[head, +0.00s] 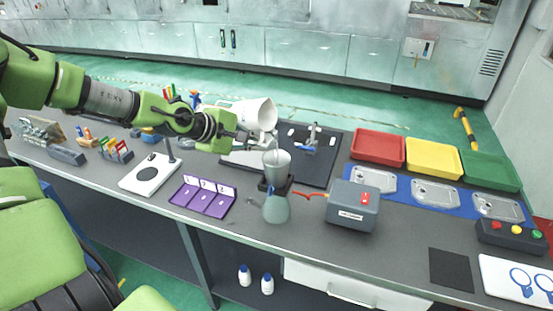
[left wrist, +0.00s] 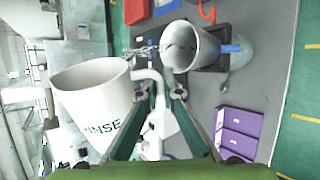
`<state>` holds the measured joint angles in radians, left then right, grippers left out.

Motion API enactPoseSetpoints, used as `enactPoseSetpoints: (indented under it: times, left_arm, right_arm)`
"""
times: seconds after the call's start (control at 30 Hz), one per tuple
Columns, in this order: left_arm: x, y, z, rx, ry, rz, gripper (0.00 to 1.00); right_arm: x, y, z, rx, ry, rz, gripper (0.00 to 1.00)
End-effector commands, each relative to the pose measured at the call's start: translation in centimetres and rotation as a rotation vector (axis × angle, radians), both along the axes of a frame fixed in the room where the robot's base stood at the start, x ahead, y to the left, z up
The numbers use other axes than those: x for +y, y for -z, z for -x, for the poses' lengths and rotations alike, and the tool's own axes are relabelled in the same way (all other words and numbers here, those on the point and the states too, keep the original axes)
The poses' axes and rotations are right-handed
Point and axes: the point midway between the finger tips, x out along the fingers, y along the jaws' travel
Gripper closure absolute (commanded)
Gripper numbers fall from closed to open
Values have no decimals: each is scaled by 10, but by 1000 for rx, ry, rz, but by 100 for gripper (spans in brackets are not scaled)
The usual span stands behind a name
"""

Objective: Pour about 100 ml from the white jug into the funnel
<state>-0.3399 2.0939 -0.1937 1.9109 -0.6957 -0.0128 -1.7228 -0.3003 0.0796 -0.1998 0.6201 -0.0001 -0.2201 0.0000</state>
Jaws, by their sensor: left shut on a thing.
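The white jug (head: 252,113) is tipped on its side above the bench, mouth to the right; it also shows in the left wrist view (left wrist: 92,92) with dark lettering. My left gripper (head: 238,141) is shut on the jug's handle (left wrist: 150,82). The grey funnel (head: 277,165) stands upright just below and right of the jug's mouth, on a bluish flask (head: 276,208). The level inside the jug cannot be seen. My right gripper is not in view.
A grey box (head: 352,207) stands right of the flask, a purple tray (head: 203,196) and white scale (head: 150,174) left of it. A dark board (head: 318,165) lies behind. Red (head: 378,148), yellow (head: 433,158) and green (head: 490,171) bins stand further right.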

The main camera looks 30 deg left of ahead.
Motion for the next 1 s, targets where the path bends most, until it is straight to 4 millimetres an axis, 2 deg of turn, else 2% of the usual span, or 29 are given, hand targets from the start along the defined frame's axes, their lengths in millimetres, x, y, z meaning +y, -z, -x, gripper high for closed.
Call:
enactPoseSetpoints:
  times: [1.0]
  left_arm:
    - [6, -2, 1, -14, -2, -101, 100]
  right_arm:
    - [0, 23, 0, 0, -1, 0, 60]
